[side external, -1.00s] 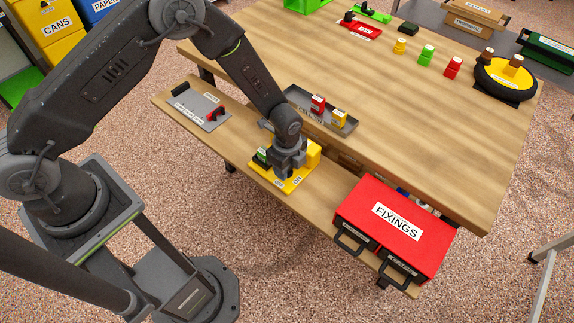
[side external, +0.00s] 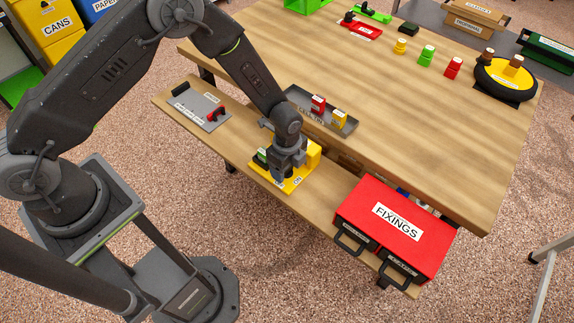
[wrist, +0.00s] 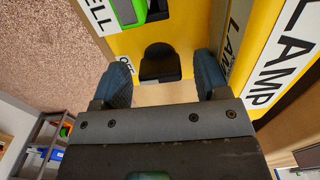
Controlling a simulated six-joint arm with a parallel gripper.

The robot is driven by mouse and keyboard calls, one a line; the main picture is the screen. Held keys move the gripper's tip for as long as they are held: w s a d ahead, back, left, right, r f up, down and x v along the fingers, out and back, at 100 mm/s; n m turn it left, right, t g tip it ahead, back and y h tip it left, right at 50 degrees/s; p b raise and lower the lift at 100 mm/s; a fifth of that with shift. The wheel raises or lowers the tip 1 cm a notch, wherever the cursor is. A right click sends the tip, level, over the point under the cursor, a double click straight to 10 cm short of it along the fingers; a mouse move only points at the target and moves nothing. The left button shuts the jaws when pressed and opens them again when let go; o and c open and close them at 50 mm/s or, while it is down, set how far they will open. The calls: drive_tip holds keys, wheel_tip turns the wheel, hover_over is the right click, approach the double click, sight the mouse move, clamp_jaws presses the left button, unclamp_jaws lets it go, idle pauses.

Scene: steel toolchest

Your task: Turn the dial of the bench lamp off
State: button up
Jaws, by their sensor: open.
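The bench lamp (side external: 314,152) is a yellow unit with a yellow base plate on the lower wooden shelf. In the wrist view its yellow face (wrist: 190,30) carries LAMP labels and an OFF mark beside the left finger. The black dial (wrist: 160,62) stands between my two fingertips, with a gap visible on each side. My gripper (side external: 284,172) is over the base plate and hides the dial in the side view. The wrist view shows my gripper (wrist: 163,80) open, with nothing held. The ON mark shows on the plate's right in the side view.
A green-and-black item (wrist: 130,12) sits close to the dial, by a label ending in ELL. A grey tray (side external: 345,127) with red and yellow blocks lies behind the lamp. The red FIXINGS drawer box (side external: 400,215) stands to the right. Bare shelf lies between lamp and box.

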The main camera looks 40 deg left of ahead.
wheel_tip(320, 180, up, 13)
drive_tip(key=shift+r, duration=0.2)
drive_tip(key=shift+r, duration=0.1)
drive_tip(key=s+a+r+n+t, duration=0.1)
drive_tip(key=s+a+r+n, duration=0.35)
drive_tip(key=r, duration=0.45)
drive_tip(key=s+a+r+n+t, duration=0.25)
drive_tip(key=r+n, duration=0.25)
drive_tip(key=r, duration=0.4)
drive_tip(key=s+a+r+n+t, duration=0.1)
drive_tip(key=s+a+r+n, duration=0.1)
drive_tip(key=s, duration=0.5)
drive_tip(key=s+a+r+n+t, duration=0.1)
drive_tip(key=s+a+r+n, duration=0.2)
drive_tip(key=s+n, duration=0.3)
drive_tip(key=shift+s+r+n, duration=0.35)
drive_tip(key=shift+s+r, duration=0.1)
drive_tip(key=shift+s, duration=0.05)
